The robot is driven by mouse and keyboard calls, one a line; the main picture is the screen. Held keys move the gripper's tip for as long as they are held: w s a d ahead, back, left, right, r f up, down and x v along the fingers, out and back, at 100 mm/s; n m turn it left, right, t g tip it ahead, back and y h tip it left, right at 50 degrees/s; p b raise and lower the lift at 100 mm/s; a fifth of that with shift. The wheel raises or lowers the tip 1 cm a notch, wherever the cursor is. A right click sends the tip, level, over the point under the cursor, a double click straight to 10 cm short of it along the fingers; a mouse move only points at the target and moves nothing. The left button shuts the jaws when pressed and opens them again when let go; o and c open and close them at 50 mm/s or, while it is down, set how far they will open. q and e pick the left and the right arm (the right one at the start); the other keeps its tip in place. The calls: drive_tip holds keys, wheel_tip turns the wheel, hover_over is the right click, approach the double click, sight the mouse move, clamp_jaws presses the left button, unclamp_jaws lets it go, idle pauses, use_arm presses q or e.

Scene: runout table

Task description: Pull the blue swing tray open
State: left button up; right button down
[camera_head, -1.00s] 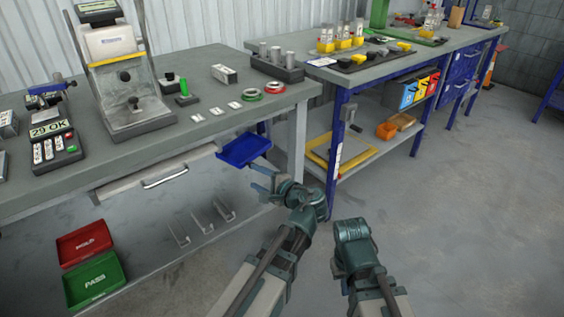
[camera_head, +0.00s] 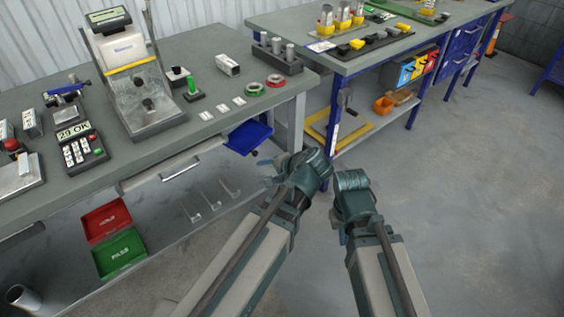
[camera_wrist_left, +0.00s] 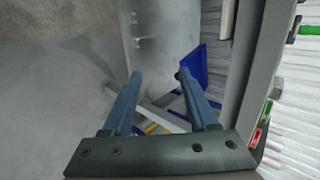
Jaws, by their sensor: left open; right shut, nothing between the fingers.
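The blue swing tray (camera_head: 248,136) sticks out below the front edge of the grey bench, near its right-hand leg. In the left wrist view the tray (camera_wrist_left: 198,62) stands beyond the right finger, with a small dark knob at its near edge by that fingertip. My left gripper (camera_head: 266,172) is open just in front of and below the tray in the head view. Its parted fingers (camera_wrist_left: 158,76) show nothing held between them. My right gripper (camera_head: 337,217) is off to the right over open floor, shut and empty, its fingers mostly hidden by its wrist.
A drawer with a metal handle (camera_head: 180,170) sits left of the tray under the bench top (camera_head: 215,128). Red (camera_head: 107,220) and green (camera_head: 120,252) bins stand lower left. A blue-framed bench (camera_head: 335,130) stands to the right. The floor (camera_head: 470,220) at right is clear.

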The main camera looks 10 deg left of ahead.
use_arm(q)
drive_tip(key=s+d+r+n+g+h+p, duration=0.1)
drive_tip(key=s+d+r+p, duration=0.4)
drive_tip(key=p, duration=0.5)
drive_tip(key=s+r+g+h, duration=0.1)
drive_tip(key=h, duration=0.1)
drive_tip(key=shift+d+r+n+g+h, duration=0.3)
drive_tip(key=shift+d+n, duration=0.1)
use_arm(e)
wheel_tip(320, 180, up, 12)
drive_tip(key=shift+f, duration=0.2)
